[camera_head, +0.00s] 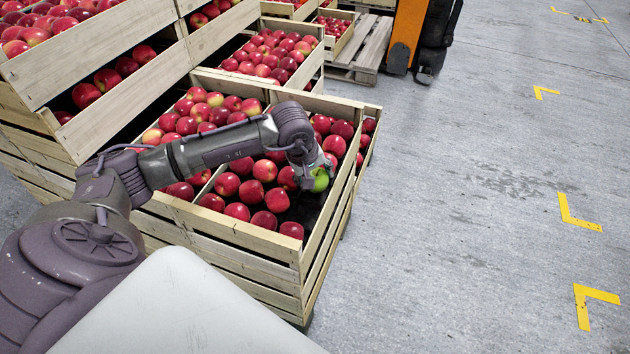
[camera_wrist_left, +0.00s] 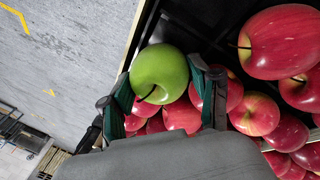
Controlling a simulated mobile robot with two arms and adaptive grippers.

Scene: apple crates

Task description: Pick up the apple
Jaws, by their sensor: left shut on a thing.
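A green apple (camera_head: 319,180) is at the right side of a wooden crate (camera_head: 247,233) filled with red apples. My left gripper (camera_head: 312,173) reaches in from the left over the crate and is shut on the green apple. In the left wrist view the green apple (camera_wrist_left: 160,74) sits between the two fingers of the gripper (camera_wrist_left: 163,92), its stem facing the camera. Red apples lie close beside and behind it. Whether the green apple still touches the apples below is hard to tell. My right gripper is not in view.
Taller crates of red apples (camera_head: 65,50) stand at the left, and another crate (camera_head: 305,72) stands behind. A dark bare patch shows in the crate near the gripper. An orange machine (camera_head: 405,35) and a pallet are at the back. The grey floor at the right is clear.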

